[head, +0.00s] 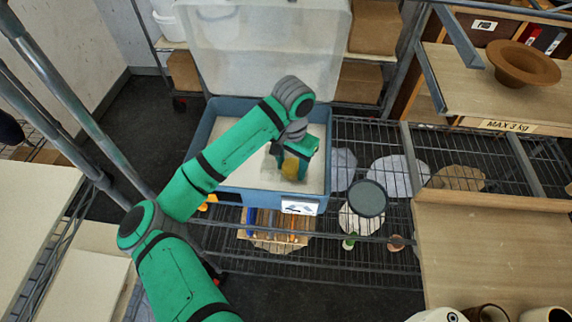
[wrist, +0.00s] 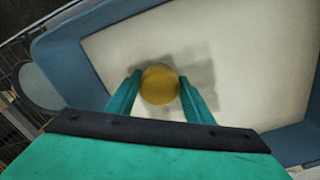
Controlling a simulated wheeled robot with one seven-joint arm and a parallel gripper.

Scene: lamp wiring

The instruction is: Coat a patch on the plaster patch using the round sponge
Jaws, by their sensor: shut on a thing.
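My gripper (wrist: 160,90) is shut on the round yellow sponge (wrist: 159,84), which sits between its two green fingers. In the head view the sponge (head: 291,167) shows below my wrist, inside the blue bin. The plaster patch (wrist: 250,70) is the pale flat surface filling the bin; it also shows in the head view (head: 235,178). A darker grey, blocky mark (wrist: 203,75) lies on the plaster beside and behind the sponge. I cannot tell whether the sponge touches the plaster or hangs just above it.
The blue bin's rim (head: 258,200) surrounds the plaster, and its translucent lid (head: 270,45) stands open behind. A wire rack (head: 375,140) holds the bin, with a round grey-green disc (head: 368,198) at right. A brown hat-like bowl (head: 522,62) sits on the shelf at upper right.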

